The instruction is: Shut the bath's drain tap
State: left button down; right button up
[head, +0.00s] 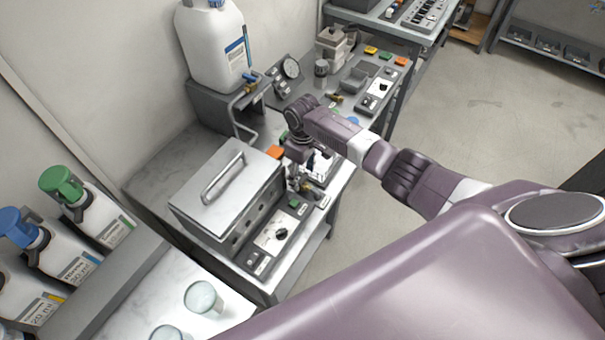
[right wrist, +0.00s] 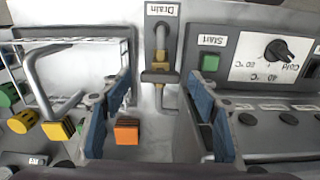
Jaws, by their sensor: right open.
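The bath (head: 222,190) is a steel box with a lid and a bar handle, standing on the bench in the head view. In the right wrist view, its drain tap (right wrist: 160,76) is a small brass fitting on a grey pipe, below a "Drain" label (right wrist: 162,10). My right gripper (right wrist: 160,97) is open, its blue-padded fingers on either side of the tap and apart from it. In the head view, my right gripper (head: 299,178) is at the bath's right side, where it and the arm mostly hide the tap. My left gripper is out of view.
The bath's control panel (right wrist: 272,58), with a dial and a green Start button (right wrist: 210,62), is close beside the right finger. A white jug (head: 213,45) stands behind.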

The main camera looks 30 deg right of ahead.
aim_at(303, 178)
notch_tip(303, 178, up, 12)
dwell(0.4)
dwell(0.3)
